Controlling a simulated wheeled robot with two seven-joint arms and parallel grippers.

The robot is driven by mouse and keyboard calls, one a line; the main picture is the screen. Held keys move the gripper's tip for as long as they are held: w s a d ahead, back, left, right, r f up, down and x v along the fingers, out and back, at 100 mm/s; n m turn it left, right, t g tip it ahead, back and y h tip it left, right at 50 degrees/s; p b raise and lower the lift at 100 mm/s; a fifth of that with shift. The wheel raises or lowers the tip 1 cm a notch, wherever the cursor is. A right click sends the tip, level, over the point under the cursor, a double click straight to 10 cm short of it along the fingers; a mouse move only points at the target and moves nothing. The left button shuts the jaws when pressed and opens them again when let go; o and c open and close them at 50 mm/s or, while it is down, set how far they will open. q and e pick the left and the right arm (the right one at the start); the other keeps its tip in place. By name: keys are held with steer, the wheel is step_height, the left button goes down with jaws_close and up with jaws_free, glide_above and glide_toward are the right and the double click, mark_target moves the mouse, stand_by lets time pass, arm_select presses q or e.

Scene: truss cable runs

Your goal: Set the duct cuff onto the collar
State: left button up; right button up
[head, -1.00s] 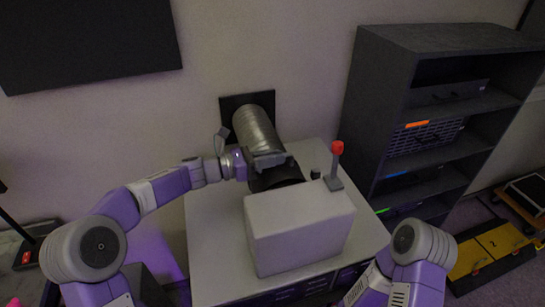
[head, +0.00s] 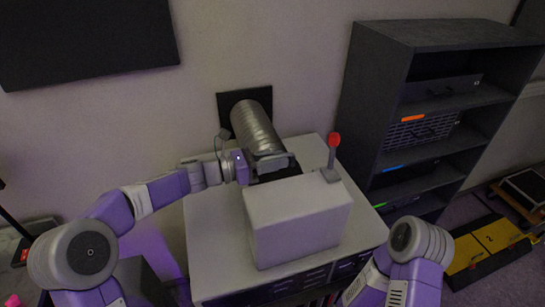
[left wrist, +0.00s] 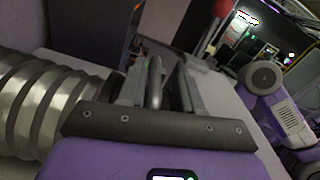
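The silver ribbed duct (head: 254,125) runs from a black wall plate to a dark cuff (head: 279,174) at its near end. The white box (head: 298,225) stands on the table close in front of the cuff. The collar is not visible; the box hides that side. My left gripper (head: 270,161) is over the cuff and appears shut on it. In the left wrist view the fingers (left wrist: 156,84) point away with dark and grey parts between them, and the duct (left wrist: 40,108) is at the left. Whether the cuff touches the collar cannot be told. My right gripper is outside the views.
A lever with a red knob (head: 333,141) stands at the box's back right corner. The light table (head: 215,245) is clear left of the box. A dark shelf unit (head: 385,95) stands at the right. A black panel hangs on the wall at upper left.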

arm_select(q)
steer(key=shift+s+r, duration=0.1)
steer(key=shift+s, duration=0.05)
steer(key=shift+w, duration=0.25)
steer(key=b+v, duration=0.1)
steer(key=v, duration=0.6)
steer(key=shift+a, duration=0.3)
